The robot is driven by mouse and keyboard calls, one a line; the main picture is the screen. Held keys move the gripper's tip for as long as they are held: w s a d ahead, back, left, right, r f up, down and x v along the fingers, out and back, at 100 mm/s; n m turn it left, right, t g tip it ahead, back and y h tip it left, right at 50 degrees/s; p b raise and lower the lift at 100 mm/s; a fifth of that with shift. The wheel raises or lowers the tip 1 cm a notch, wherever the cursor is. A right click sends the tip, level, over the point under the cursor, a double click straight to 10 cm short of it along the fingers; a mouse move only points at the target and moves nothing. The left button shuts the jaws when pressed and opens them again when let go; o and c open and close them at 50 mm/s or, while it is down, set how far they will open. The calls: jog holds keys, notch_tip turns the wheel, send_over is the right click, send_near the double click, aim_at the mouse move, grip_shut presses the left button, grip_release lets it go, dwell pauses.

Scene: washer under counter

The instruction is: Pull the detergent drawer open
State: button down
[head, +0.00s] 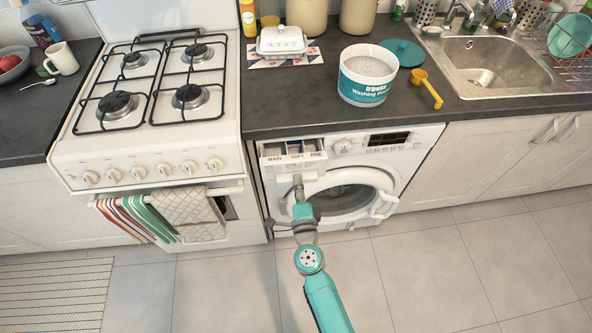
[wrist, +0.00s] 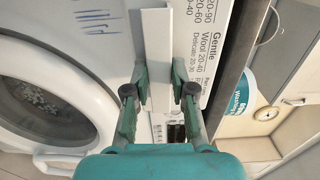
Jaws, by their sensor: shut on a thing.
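The washer (head: 345,190) stands under the counter, its round door closed. Its detergent drawer (head: 283,160), labelled MAIN, SOFT and PRE, is at the upper left of its front. The drawer stands out from the panel, and its compartments show from above. My gripper (head: 298,185) is at the drawer's front, just below the labels. In the wrist view my gripper (wrist: 158,92) has its two fingers closed on either side of a white upright strip, the drawer's handle (wrist: 157,45). How far the drawer is out is hard to judge.
A stove (head: 150,110) with towels on its oven rail is close on the left. A washing powder tub (head: 367,75) and a yellow scoop (head: 427,88) are on the counter above. A sink (head: 490,65) is at the right. The floor in front is clear.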

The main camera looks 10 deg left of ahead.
jog(key=v, duration=1.1)
jog(key=shift+s+f, duration=0.15)
jog(key=shift+f, duration=0.2)
jog(key=c, duration=1.1)
grip_release()
jog(key=shift+o, duration=0.3)
jog(key=shift+r, duration=0.15)
jog(key=v, duration=1.1)
jog(key=shift+s+d, duration=0.15)
jog(key=shift+s, duration=0.25)
